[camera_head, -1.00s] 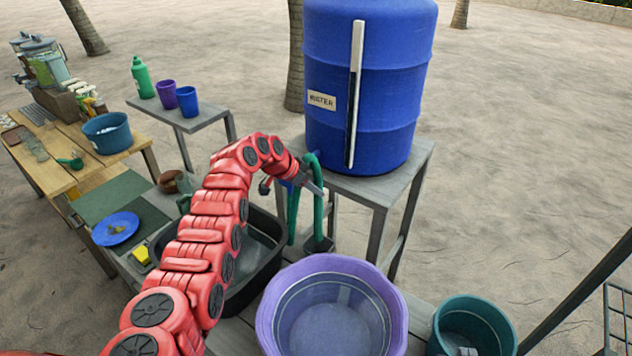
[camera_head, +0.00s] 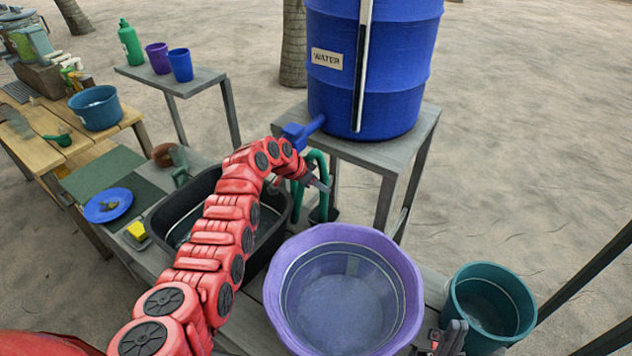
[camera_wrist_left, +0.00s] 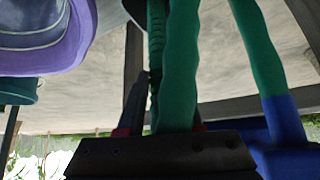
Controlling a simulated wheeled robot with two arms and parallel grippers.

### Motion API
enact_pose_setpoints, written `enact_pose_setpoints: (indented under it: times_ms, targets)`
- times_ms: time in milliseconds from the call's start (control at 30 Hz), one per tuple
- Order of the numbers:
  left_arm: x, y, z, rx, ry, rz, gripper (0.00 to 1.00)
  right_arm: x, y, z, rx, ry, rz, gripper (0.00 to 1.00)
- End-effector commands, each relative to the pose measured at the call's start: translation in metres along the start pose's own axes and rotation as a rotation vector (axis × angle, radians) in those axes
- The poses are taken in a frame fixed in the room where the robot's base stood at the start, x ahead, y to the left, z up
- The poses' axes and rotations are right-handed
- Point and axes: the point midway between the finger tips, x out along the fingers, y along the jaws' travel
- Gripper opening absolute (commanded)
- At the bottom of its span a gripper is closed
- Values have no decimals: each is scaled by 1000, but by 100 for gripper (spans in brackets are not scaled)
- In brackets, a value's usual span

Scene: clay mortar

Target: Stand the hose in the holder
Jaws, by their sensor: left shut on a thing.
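The green hose (camera_head: 322,165) hangs in a loop below the blue tap of the water barrel. My left gripper (camera_head: 321,184) is shut on the hose beside the barrel stand. In the left wrist view the hose (camera_wrist_left: 180,70) passes between the fingers, and another length joins the blue tap (camera_wrist_left: 282,125). A small dark holder (camera_head: 324,215) sits low behind the purple basin, under the hose. The hose's lower part reaches its mouth; I cannot tell whether the end is inside. My right gripper (camera_head: 446,340) is partly in view at the bottom edge, its jaw opening unclear.
The blue water barrel (camera_head: 375,70) stands on a grey stand (camera_head: 400,150). A purple basin (camera_head: 290,320) and a teal bucket (camera_head: 492,268) are in front. A black tub (camera_head: 160,215) lies left, behind my left arm. Open sand lies to the right.

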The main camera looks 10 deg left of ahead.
Motion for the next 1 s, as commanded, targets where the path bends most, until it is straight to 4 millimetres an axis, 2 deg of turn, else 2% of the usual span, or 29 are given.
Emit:
enact_pose_setpoints:
  times_ms: [267,300,467,667,867,1000]
  targets:
    - [1,1,-1,1,1,0,0,-1,0,0,0,0,0,0]
    - [1,1,0,1,1,0,40,-1,0,0,0,0,0,0]
    - [1,1,0,0,1,1,68,-1,0,0,0,0,0,0]
    - [2,1,0,0,0,1,69,-1,0,0,0,0,0,0]
    - [2,1,0,0,0,1,100,-1,0,0,0,0,0,0]
    - [2,1,0,0,0,1,100,-1,0,0,0,0,0,0]
